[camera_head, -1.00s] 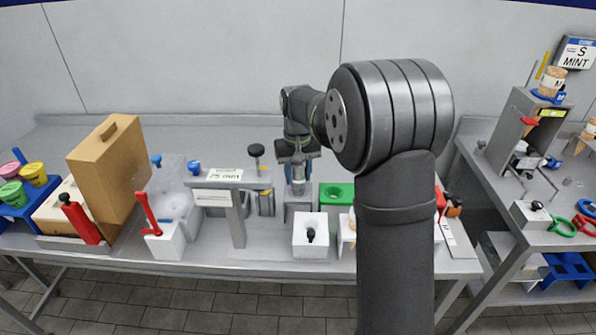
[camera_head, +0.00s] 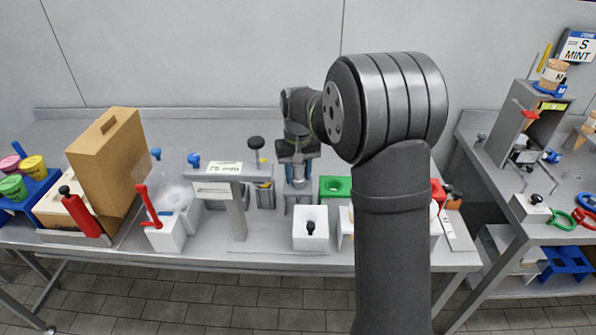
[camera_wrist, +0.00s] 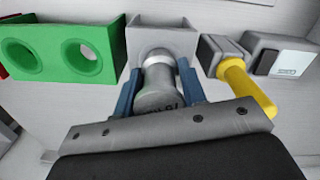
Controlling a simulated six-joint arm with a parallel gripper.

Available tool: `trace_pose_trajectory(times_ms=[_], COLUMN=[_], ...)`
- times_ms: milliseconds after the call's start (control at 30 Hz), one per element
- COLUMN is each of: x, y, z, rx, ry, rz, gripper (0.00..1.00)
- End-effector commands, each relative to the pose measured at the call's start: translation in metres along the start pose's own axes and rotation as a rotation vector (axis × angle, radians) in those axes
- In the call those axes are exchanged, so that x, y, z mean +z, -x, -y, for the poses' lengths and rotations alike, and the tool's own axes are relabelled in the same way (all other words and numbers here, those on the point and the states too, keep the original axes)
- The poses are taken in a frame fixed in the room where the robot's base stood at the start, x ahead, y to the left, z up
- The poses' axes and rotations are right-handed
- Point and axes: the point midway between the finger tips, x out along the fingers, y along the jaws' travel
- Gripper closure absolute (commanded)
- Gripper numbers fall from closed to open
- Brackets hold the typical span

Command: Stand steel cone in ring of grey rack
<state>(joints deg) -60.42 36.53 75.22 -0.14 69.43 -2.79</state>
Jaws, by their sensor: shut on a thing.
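The steel cone (camera_wrist: 158,84) is a shiny, tapered metal piece with dark lettering on its side. It sits between the blue fingers of my gripper (camera_wrist: 160,88), which is shut on it. In the head view my gripper (camera_head: 298,172) is over the grey rack (camera_head: 299,203), at the back middle of the bench. In the wrist view the cone's far end meets the grey rack (camera_wrist: 165,38) in the picture. The ring is mostly hidden, so I cannot tell whether the cone is inside it.
A green block with holes (camera_wrist: 62,52) stands left of the rack in the wrist view. A yellow-handled tool (camera_wrist: 247,86) is close on the right. A white box with a black knob (camera_head: 310,240) stands in front of the rack.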

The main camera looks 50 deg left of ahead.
Motion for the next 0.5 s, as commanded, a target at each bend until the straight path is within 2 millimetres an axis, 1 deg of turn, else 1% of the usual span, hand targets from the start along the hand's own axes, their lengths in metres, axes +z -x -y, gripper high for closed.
trace_pose_trajectory(times_ms=[133,167,200,267,500], x=[-0.0001,-0.0001,-0.0001,-0.0001,0.0], y=[0.0003,0.0003,0.0003,0.0003,-0.0001], z=[0.0,0.0,0.0,0.0,0.0], rx=[0.0,0.0,0.0,0.0,0.0], ry=[0.0,0.0,0.0,0.0,0.0], rz=[-0.001,-0.001,-0.001,-0.001,0.0], gripper=[0.95,0.56,0.48,0.37,0.37])
